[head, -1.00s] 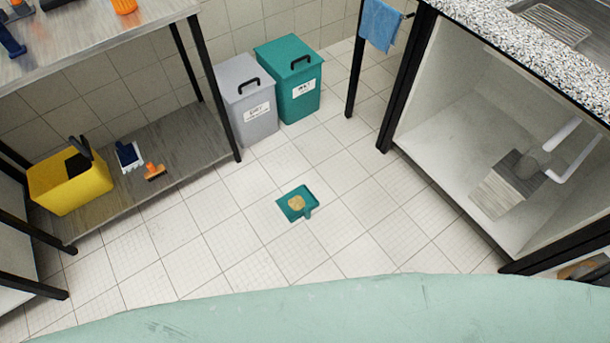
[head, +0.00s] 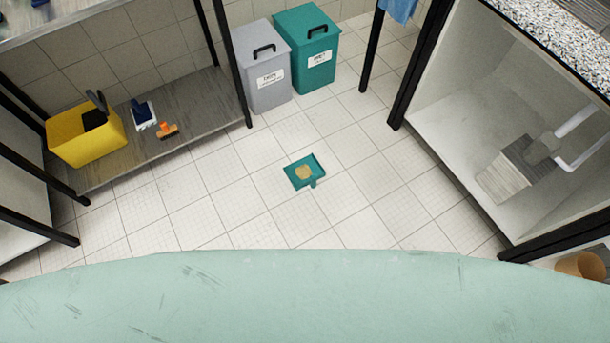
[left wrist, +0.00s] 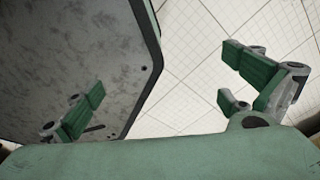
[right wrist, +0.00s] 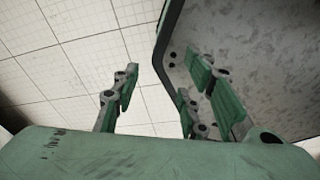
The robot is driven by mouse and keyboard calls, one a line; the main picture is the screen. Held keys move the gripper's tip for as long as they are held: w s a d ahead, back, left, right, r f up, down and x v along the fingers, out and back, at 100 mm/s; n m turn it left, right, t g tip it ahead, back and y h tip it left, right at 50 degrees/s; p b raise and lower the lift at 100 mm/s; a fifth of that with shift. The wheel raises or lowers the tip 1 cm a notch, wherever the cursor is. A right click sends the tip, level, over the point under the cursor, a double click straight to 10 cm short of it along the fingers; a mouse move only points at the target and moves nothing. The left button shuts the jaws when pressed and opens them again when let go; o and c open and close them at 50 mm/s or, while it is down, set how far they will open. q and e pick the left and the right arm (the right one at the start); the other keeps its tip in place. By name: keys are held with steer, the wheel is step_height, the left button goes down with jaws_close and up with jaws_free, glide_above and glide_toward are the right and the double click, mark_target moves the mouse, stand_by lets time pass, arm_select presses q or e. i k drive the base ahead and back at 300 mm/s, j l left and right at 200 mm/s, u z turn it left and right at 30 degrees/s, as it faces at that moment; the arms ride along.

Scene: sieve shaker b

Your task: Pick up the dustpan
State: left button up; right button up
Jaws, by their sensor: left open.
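The teal dustpan (head: 305,172) lies on the tiled floor in the middle of the head view, with a tan pile (head: 303,173) in it and its short handle pointing toward me. Neither gripper shows in the head view. In the left wrist view my left gripper (left wrist: 165,80) is open and empty, its green-padded fingers wide apart. In the right wrist view my right gripper (right wrist: 160,85) is open and empty, with its fingers apart. The dustpan is not in either wrist view.
A grey bin (head: 265,85) and a teal bin (head: 308,60) stand behind the dustpan. A shelf (head: 195,125) at left holds a yellow bucket (head: 75,145), a blue-and-white brush (head: 143,115) and an orange tool (head: 167,130). An open sink cabinet (head: 460,140) is at right. Floor around the dustpan is clear.

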mark_target(306, 170)
steer(key=i+j+z, duration=0.15)
steer(key=j, duration=0.25)
steer(key=i+j+z, duration=0.1)
steer(key=j, duration=0.35)
steer(key=i+j+z, duration=0.15)
steer(key=j, duration=0.3)
steer(key=j+z, duration=0.1)
steer(key=j, duration=0.35)
steer(key=i, duration=0.05)
